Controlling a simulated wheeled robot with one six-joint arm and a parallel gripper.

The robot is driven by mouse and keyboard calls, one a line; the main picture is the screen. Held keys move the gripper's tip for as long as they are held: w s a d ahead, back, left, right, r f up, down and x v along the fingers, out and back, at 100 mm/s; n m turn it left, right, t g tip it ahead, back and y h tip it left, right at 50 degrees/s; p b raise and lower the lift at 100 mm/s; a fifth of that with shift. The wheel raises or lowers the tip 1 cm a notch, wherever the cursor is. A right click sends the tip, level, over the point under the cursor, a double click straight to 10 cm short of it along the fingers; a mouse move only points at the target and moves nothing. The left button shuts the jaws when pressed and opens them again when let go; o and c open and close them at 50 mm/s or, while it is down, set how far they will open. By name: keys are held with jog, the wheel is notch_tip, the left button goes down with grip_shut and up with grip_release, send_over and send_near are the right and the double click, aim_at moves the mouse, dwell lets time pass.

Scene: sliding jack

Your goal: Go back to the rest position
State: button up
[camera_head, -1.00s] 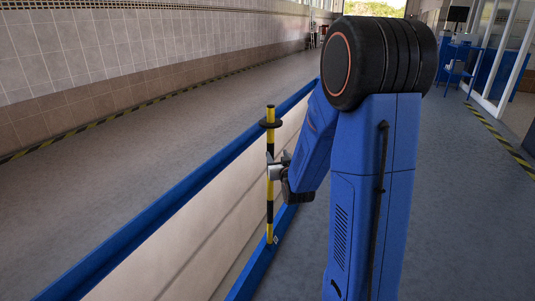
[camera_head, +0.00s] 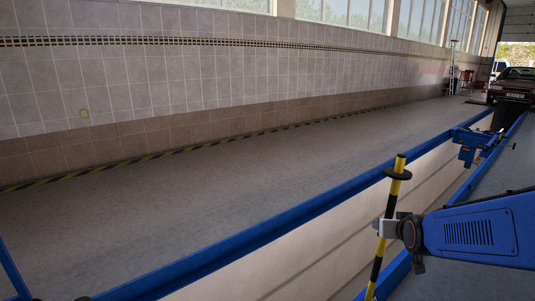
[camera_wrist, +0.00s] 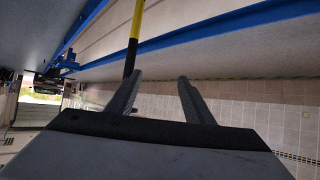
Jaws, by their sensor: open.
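A yellow and black striped pole (camera_head: 393,199) with a dark round collar stands near the blue rail, at the right of the head view. My gripper (camera_head: 385,228) is at the pole's middle height and overlaps it in that view. In the wrist view, my gripper (camera_wrist: 160,76) shows two grey fingers spread apart with nothing between them. The pole (camera_wrist: 134,42) runs down to the left finger's tip and appears beside or behind that finger, not between the two. Whether they touch, I cannot tell. The pole's lower end is cut off in the head view.
A long blue rail (camera_head: 260,233) edges a recessed pit with pale walls. A blue jack-like carriage (camera_head: 470,147) sits farther along it. A dark red car (camera_head: 517,84) stands at the far right. The grey floor (camera_head: 200,190) by the tiled wall is clear.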

jog(key=s+a+n+g+y, duration=0.1)
jog(key=s+a+g, duration=0.2)
jog(key=s, duration=1.1)
jog(key=s+a+g, duration=0.3)
jog(key=s+a, duration=0.2)
jog(key=s, duration=0.9)
jog(key=shift+s+r+n+g+y, duration=0.2)
jog(key=shift+n+g+y, duration=0.1)
jog(key=shift+n+y, duration=0.1)
